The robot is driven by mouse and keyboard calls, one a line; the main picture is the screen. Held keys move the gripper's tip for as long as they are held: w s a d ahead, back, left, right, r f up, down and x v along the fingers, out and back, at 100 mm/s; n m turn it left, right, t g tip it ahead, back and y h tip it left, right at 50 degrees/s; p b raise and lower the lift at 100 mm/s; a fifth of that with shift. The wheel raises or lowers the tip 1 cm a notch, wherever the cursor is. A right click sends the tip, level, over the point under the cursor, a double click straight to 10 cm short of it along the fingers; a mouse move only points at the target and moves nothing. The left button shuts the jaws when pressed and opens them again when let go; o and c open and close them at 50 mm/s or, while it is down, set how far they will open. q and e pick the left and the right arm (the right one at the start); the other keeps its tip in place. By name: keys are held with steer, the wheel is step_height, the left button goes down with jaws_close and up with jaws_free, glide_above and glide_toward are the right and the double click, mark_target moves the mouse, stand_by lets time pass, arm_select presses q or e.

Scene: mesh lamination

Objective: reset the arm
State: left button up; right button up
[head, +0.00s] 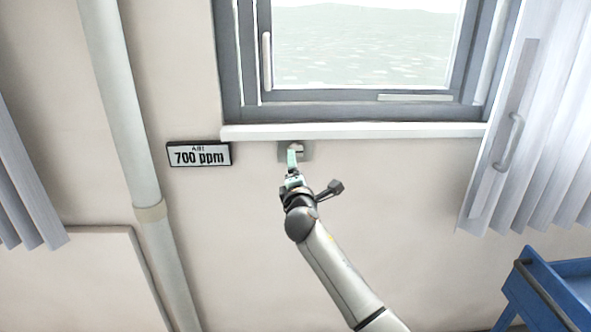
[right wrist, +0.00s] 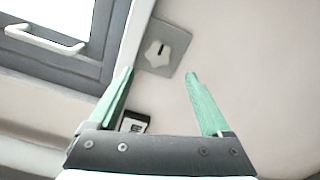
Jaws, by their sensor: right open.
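My right arm reaches up from the bottom right in the head view. Its gripper (head: 292,162) is in front of a small grey wall plate with a knob below the window sill. In the right wrist view the gripper (right wrist: 158,92) has two green fingers spread wide with nothing between them. The fingers look apart from the knob. My left gripper is not in either view.
A window (head: 365,98) with a white sill (head: 350,131) is above. A sign reading 700 ppm (head: 199,155) hangs left of the plate. A pipe (head: 125,100) runs down the wall. A grey panel with a handle (head: 508,140) and a blue cart (head: 535,290) are at right.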

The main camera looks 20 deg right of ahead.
steer(key=shift+f, duration=0.1)
steer(key=s+a+f+m+g+y+p, duration=0.1)
steer(key=s+a+f+m+g+y, duration=0.15)
steer(key=s+f, duration=0.85)
steer(key=s+a+f+m+g+y, duration=0.15)
steer(key=s+f+m, duration=0.4)
steer(key=f, duration=0.95)
steer(key=s+f+m+g+y, duration=0.1)
steer(key=s+f+m, duration=0.1)
steer(key=s, duration=0.7)
steer(key=s+a+f+m+g+y, duration=0.1)
steer(key=s+f+m, duration=0.2)
steer(key=s, duration=0.6)
steer(key=s+a+f+m+g+y+p, duration=0.1)
steer(key=s+f+m+g, duration=0.1)
steer(key=s, duration=0.7)
steer(key=shift+a+f+m, duration=0.15)
steer(key=shift+f+m, duration=0.45)
